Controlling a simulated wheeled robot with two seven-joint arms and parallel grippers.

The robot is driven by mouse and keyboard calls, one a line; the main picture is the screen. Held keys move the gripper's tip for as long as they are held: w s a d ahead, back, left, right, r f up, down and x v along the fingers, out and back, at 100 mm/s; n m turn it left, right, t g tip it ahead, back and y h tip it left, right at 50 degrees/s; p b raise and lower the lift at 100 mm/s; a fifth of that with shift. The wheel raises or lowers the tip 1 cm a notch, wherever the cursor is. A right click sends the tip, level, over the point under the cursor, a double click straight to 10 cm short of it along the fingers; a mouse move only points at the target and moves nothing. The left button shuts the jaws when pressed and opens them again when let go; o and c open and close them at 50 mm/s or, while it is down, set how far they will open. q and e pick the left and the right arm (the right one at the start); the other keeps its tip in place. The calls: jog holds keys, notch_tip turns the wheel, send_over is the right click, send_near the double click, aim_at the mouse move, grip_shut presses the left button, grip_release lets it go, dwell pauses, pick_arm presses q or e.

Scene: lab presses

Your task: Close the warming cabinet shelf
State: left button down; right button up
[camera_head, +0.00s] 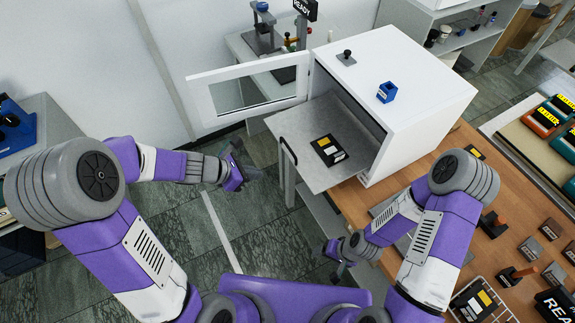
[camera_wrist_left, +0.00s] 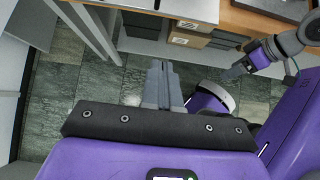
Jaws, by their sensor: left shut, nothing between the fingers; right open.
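The white warming cabinet (camera_head: 425,95) stands on the wooden bench with its windowed door (camera_head: 250,88) swung open to the left. Its grey shelf (camera_head: 300,140) is pulled out through the opening, with a dark handle (camera_head: 288,150) on its front edge. A black and yellow item (camera_head: 328,150) lies on the shelf. My left gripper (camera_head: 243,168) is left of the shelf front, apart from it; in the left wrist view it (camera_wrist_left: 162,78) is shut and empty. My right gripper (camera_head: 336,262) is open, low in front of the bench; it also shows in the left wrist view (camera_wrist_left: 237,70).
A blue block (camera_head: 387,92) and a small dark knobbed piece (camera_head: 346,58) sit on the cabinet top. The wooden bench (camera_head: 420,170) holds several small items at right. A wire rack (camera_head: 480,300) is at lower right. The tiled floor (camera_head: 265,225) left of the bench is clear.

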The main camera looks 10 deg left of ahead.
pick_arm(q)
jog(key=w+d+f+b, duration=0.3)
jog(key=w+d+f, duration=0.3)
jog(key=d, duration=0.3)
jog(key=shift+w+f, duration=0.35)
jog(key=shift+f, duration=0.05)
